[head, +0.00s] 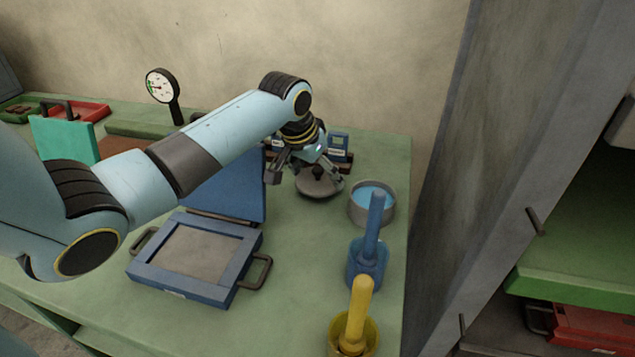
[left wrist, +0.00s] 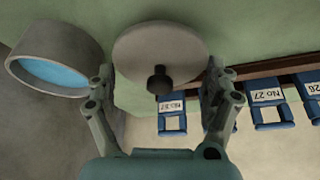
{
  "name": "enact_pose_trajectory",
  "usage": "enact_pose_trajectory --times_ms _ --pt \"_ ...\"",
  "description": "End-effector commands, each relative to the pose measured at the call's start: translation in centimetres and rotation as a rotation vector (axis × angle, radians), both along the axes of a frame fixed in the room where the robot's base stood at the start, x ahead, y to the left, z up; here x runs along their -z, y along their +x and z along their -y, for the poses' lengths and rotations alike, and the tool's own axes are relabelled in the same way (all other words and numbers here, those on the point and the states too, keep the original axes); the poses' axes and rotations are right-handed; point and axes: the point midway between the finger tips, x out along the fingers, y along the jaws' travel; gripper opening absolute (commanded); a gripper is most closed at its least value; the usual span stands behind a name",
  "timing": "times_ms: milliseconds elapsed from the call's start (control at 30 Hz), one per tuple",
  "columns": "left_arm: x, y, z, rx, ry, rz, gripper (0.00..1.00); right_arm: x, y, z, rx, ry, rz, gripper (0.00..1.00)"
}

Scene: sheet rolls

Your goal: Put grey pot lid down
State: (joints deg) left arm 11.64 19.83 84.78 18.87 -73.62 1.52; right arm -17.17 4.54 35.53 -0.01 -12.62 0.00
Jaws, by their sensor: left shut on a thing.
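The grey pot lid (head: 319,188) is a round disc with a dark knob, low over the green table near its back right part. In the left wrist view the lid (left wrist: 160,42) lies ahead of my fingers, with its knob between them. My left gripper (head: 309,173) reaches down from above and is shut on the lid; the exact contact is hard to see. I cannot tell whether the lid touches the table. A round grey pot (head: 357,214) with a blue inside stands open just right of the lid; it also shows in the left wrist view (left wrist: 50,42). My right gripper is not in view.
Blue tags on a rack (head: 338,146) stand behind the lid. A blue hinged case (head: 240,262) lies open at left. Blue (head: 368,262) and yellow (head: 353,335) holders with handles stand in front of the pot. Bare table lies between case and holders.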

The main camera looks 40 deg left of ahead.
Motion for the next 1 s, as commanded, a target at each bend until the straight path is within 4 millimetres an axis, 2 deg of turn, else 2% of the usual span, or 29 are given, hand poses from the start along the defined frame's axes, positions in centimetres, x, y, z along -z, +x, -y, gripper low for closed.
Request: enact_pose_trajectory --times_ms 33,167,567,600,667,1000 --pt "1.0 -0.1 0.1 -0.001 -0.001 -0.003 0.54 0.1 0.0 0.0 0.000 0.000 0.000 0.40" --pt "2.6 -0.1 0.1 -0.001 -0.001 -0.003 0.54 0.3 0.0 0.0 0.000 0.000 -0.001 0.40" --pt "3.1 0.0 0.1 0.000 0.000 -0.001 0.54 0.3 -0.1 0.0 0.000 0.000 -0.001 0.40" --pt "3.0 -0.1 0.1 0.000 0.000 -0.001 0.90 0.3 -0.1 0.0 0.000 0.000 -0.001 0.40" --pt "3.0 -0.1 0.1 0.000 0.000 -0.001 0.98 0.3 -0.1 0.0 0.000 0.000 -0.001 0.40" --pt "2.7 0.0 0.1 0.001 0.000 0.000 1.00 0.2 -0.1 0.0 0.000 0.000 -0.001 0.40"
